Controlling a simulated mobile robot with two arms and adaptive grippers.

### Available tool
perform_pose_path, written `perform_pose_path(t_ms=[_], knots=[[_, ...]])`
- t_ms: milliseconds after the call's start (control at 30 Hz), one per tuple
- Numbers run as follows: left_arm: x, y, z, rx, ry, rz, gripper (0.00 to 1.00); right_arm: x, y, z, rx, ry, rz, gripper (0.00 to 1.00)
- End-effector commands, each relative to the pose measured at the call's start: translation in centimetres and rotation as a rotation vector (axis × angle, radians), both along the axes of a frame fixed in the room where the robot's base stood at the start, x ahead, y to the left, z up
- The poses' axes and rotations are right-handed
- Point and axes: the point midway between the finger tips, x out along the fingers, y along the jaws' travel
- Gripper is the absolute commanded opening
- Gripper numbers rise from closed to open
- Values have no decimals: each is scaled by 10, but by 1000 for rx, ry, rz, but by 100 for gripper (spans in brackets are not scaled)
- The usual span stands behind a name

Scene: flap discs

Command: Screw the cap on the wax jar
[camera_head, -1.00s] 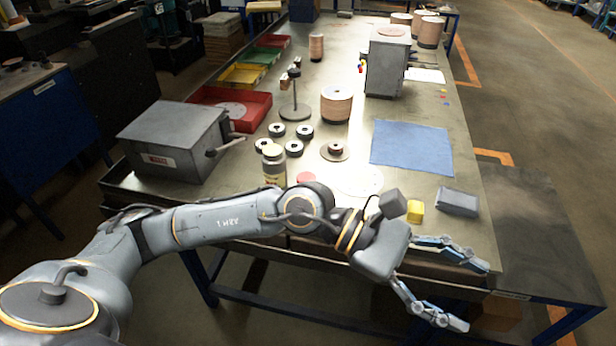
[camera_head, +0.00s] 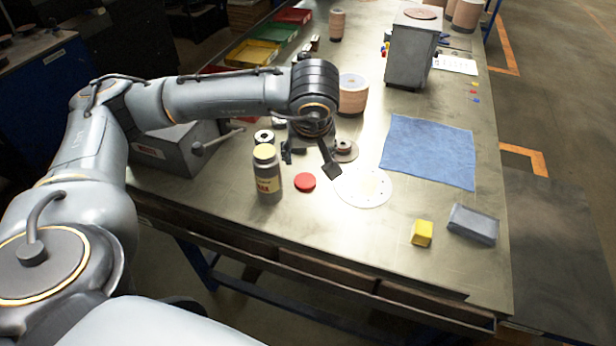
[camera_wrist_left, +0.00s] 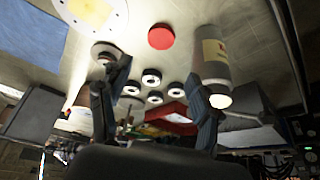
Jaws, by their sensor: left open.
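The wax jar (camera_head: 268,182) is a grey jar with a yellow-and-red label and a pale yellow top. It stands upright on the bench and also shows at upper right in the left wrist view (camera_wrist_left: 211,58). The red cap (camera_head: 305,181) lies flat on the bench just right of the jar; it also shows in the left wrist view (camera_wrist_left: 161,37). My left gripper (camera_head: 308,152) hangs over the bench behind the cap, pointing down and partly hidden by its own wrist. In the left wrist view its two fingers (camera_wrist_left: 158,80) are apart and empty. My right gripper is out of view.
A white disc (camera_head: 363,188) lies right of the cap, with a blue cloth (camera_head: 430,152) beyond. A yellow block (camera_head: 422,233) and a grey block (camera_head: 473,224) are near the front right. A grey metal box (camera_head: 180,152) stands left of the jar. The front middle is clear.

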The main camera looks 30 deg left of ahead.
Motion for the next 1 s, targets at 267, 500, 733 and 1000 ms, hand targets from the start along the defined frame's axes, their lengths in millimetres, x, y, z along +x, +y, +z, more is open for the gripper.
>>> perform_pose_path(t_ms=[267, 500, 733, 1000], knots=[[4, 3, -15, -3, 4, 2, 63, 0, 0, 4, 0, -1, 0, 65], [18, 15, -58, -3, 4, 1, 63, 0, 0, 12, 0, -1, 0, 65], [25, 19, -79, -4, 1, 0, 63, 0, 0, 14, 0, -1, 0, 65], [25, 19, -80, -4, 1, -1, 63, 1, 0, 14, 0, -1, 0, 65]])
